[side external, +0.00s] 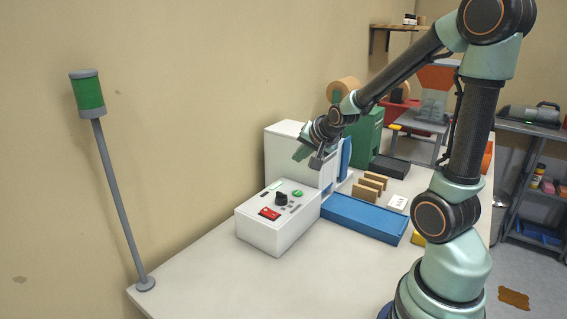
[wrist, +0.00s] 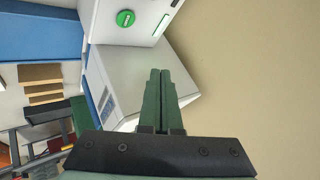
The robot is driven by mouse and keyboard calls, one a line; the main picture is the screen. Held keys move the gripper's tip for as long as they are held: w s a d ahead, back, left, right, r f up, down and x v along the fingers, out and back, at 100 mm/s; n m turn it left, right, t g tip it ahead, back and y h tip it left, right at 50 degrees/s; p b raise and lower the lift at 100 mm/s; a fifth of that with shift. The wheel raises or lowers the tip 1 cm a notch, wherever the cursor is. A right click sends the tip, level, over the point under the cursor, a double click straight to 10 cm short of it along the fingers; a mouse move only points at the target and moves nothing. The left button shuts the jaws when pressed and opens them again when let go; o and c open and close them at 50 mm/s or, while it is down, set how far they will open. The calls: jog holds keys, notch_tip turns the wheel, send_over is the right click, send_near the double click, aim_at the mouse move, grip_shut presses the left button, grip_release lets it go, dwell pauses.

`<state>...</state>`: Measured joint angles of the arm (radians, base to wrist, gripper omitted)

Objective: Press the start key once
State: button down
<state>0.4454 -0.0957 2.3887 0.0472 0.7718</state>
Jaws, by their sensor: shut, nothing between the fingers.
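The start key is likely the round green button (side external: 298,194) on top of the white control box (side external: 262,232). It also shows in the wrist view as a green disc (wrist: 125,18) with small pale lettering. A red switch (side external: 269,213) and a black knob (side external: 281,198) sit on the same panel. My gripper (side external: 301,154) is shut and empty, above and behind the box, apart from the green button. In the wrist view its two green fingers (wrist: 160,72) lie together, with the button up and to the left of their tips.
A taller white cabinet (side external: 283,148) stands behind the box, close to my gripper. A blue tray (side external: 365,218) lies right of the box, with brown blocks (side external: 370,186) behind it. A lamp post with a green light (side external: 88,94) stands at left. The front table surface (side external: 215,275) is clear.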

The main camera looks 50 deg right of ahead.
aim_at(299, 195)
jog(key=shift+f, duration=3.85)
jog(key=shift+f, duration=0.1)
jog(key=shift+f, duration=0.35)
